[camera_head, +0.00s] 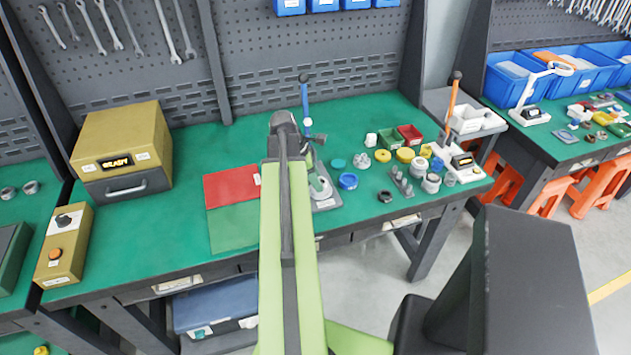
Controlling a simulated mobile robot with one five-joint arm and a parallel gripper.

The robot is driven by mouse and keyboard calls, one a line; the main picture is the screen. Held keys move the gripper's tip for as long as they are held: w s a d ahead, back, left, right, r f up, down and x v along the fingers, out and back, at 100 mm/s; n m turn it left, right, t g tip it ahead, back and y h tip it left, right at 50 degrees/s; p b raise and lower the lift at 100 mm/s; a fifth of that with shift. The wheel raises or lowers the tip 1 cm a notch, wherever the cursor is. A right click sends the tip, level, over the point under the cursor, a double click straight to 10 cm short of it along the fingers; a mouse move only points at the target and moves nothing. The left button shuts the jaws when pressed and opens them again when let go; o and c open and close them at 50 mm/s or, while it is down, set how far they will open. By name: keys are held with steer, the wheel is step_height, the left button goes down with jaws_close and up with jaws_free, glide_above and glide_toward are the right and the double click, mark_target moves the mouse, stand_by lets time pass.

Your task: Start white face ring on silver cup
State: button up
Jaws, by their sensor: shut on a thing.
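My gripper (284,124) is at the far end of my raised arm, over the left part of the bench middle. My own arm hides most of it; it is shut, but the thing between its fingers cannot be made out. A small press with a blue handle (306,100) stands just right of my arm. A pale rounded part (322,187) sits at its base, partly hidden by my arm. A pale ring-like part (361,160) lies among the loose parts to the right. Several silver-grey cup-like parts (431,184) stand further right. I cannot tell which is the task's cup.
A yellow oven-like box (122,148) and a control box (64,245) stand at the left. A red and green mat (232,187) lies left of my arm. Blue and yellow rings, small bins (409,135) and an orange-handled press (454,106) crowd the right.

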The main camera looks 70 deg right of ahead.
steer(key=shift+f, duration=0.1)
steer(key=o, duration=1.1)
step_height(320, 180, up, 7)
steer(key=p, duration=0.7)
steer(key=shift+w, duration=0.1)
